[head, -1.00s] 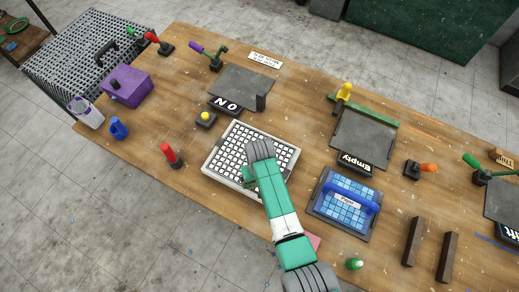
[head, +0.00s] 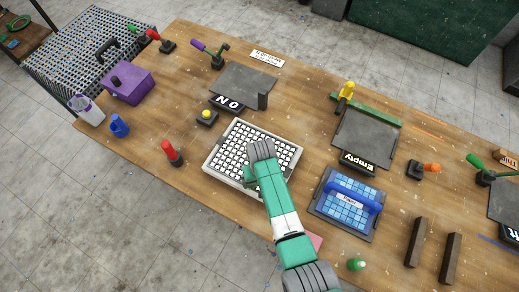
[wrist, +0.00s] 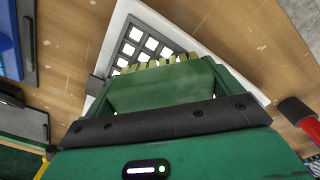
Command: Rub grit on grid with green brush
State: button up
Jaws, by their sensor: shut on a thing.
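The grid (head: 232,150) is a pale tray of white square tiles with dark gaps, lying in the middle of the wooden table. It also shows in the wrist view (wrist: 142,46), beyond the brush. The green brush (wrist: 162,88) is a green block with yellowish bristles at its far edge, held across my gripper (wrist: 160,95). My gripper is shut on the brush, over the near right part of the grid in the head view. My arm hides that part of the grid and most of the brush there. I cannot tell whether the bristles touch the tiles. No grit can be made out.
A blue tiled board with a blue handle (head: 366,200) lies right of the grid. A red-topped lever (head: 171,152) stands to its left, and a yellow button (head: 206,115) behind it. A panel marked "Empty" (head: 357,162) stands at the back right.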

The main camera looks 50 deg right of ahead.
jog(key=r+p, duration=0.1)
jog(key=r, duration=0.2)
jog(key=shift+s+p, duration=0.2)
jog(key=shift+p, duration=0.15)
jog(key=shift+w+r+p, duration=0.15)
jog(key=shift+r+p, duration=0.15)
jog(key=shift+p, duration=0.1)
jog(key=shift+r+p, duration=2.15)
jog(key=shift+r, duration=0.15)
